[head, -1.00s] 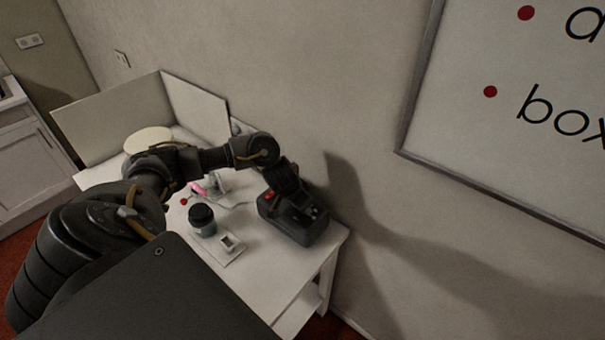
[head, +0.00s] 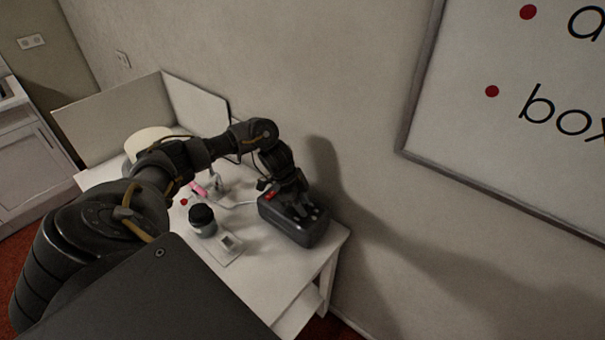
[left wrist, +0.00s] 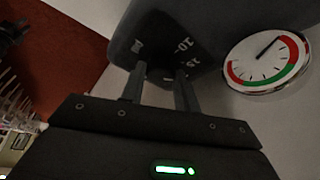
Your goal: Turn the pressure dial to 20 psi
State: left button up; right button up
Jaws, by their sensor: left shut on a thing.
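A dark box-shaped compressor (head: 318,231) stands at the right end of the white table in the head view, with a red part on its top left. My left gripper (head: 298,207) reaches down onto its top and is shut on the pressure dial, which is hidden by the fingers. In the left wrist view, the two fingers (left wrist: 162,82) meet the dark surface beside white marks, where 10 and 15 are readable. A round white gauge (left wrist: 262,66) with red and green arcs sits to their right, its needle pointing to the upper right. My right gripper is out of view.
A dark-lidded jar (head: 203,222) and a small pale device (head: 231,245) stand on the white table (head: 262,284) left of the compressor. A pink item (head: 197,189) lies behind them. A pale round thing (head: 147,138) stands before upright panels (head: 110,113). The wall is close behind.

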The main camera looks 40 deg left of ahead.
pick_arm(q)
jog(key=m+g+b, duration=0.1)
jog(key=m, duration=0.2)
jog(key=shift+w+m+h, duration=0.1)
jog(key=shift+m+h, duration=0.2)
jog(key=shift+m+g, duration=0.8)
jog(key=shift+m, duration=0.7)
jog(key=o, duration=1)
jog(key=v, duration=1.1)
jog(key=shift+w, duration=0.1)
jog(key=shift+f, duration=0.1)
